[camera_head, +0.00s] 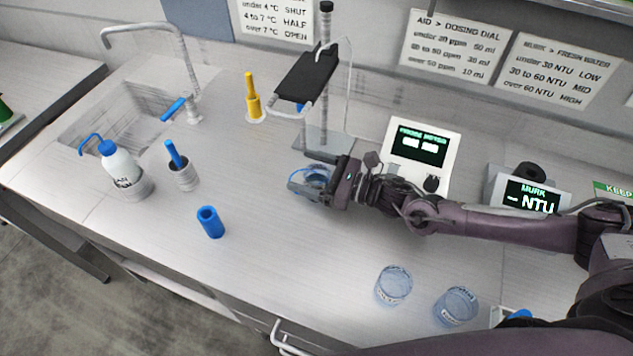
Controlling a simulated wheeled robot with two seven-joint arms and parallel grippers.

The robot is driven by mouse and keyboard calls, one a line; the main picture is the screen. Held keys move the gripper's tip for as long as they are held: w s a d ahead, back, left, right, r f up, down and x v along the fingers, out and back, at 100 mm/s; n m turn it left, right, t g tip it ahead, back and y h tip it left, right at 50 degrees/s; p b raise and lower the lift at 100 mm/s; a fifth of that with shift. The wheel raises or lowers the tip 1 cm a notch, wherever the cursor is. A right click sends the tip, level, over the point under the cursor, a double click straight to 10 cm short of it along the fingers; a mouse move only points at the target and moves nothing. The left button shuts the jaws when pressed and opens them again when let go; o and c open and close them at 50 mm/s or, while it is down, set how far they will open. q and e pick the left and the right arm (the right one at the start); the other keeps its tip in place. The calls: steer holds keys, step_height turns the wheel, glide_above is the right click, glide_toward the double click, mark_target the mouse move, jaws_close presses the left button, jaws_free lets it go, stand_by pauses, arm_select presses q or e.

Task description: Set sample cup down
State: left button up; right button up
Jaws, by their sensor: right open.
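A clear bluish sample cup (316,177) stands at the foot of the stand, partly hidden by my right gripper. My right gripper (308,187) comes in from the right, low over the bench, with its open fingers at the cup. From this view I cannot tell whether a finger touches the cup. My left gripper is not in view.
Two more clear cups (393,286) (456,306) stand at the front right. A probe meter (421,150) and a turbidity meter (531,193) stand behind my arm. A blue cylinder (210,222), a wash bottle (120,163) and the sink (120,120) are at left. The front middle is clear.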

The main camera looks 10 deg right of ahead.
steer(key=c, duration=1.1)
steer(key=shift+c, duration=0.6)
steer(key=shift+r, duration=0.25)
